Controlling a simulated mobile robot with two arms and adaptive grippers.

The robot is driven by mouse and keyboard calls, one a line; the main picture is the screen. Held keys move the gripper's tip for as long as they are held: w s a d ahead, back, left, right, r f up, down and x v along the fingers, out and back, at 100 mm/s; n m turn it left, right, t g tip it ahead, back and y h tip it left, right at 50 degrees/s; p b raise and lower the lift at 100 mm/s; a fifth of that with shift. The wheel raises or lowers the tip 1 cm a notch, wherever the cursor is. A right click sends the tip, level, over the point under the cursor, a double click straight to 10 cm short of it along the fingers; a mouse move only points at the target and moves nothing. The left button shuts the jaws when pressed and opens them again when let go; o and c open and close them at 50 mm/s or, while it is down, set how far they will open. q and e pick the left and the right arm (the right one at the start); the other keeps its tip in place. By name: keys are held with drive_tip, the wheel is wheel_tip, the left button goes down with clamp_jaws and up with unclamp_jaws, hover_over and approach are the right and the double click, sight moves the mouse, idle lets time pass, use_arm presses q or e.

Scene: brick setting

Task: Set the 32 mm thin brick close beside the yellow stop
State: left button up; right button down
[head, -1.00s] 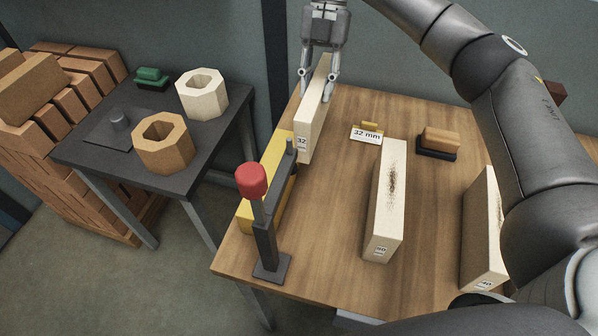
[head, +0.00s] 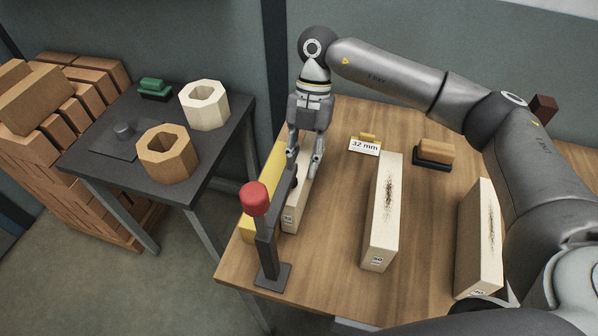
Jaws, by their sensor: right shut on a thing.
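My right gripper (head: 304,166) is shut on the pale 32 mm thin brick (head: 301,201), which stands on its long narrow side on the wooden table. The brick is just right of the yellow stop (head: 274,165) and runs along it. A dark post hides part of both, so I cannot tell whether they touch. The brick's small end label faces me. A "32 mm" card (head: 364,147) stands on the table to the right. My left gripper is not in view.
The red-knobbed post (head: 255,198) stands in front of the stop. Two thicker pale bricks with dark smudges (head: 382,215) (head: 479,240) stand to the right, and a brush-like block (head: 434,152) lies behind them. The dark side table (head: 110,165) is at left.

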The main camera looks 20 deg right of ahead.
sight(299, 172)
drive_tip(key=s+a, duration=0.1)
drive_tip(key=s+a+p, duration=0.1)
drive_tip(key=s, duration=0.1)
drive_tip(key=shift+r, duration=0.15)
drive_tip(key=shift+s+f, duration=0.15)
drive_tip(key=shift+f, duration=0.55)
drive_tip(key=shift+f, duration=0.15)
drive_tip(key=c, duration=1.1)
unclamp_jaws()
drive_tip(key=b+v, duration=0.1)
drive_tip(key=v, duration=1.1)
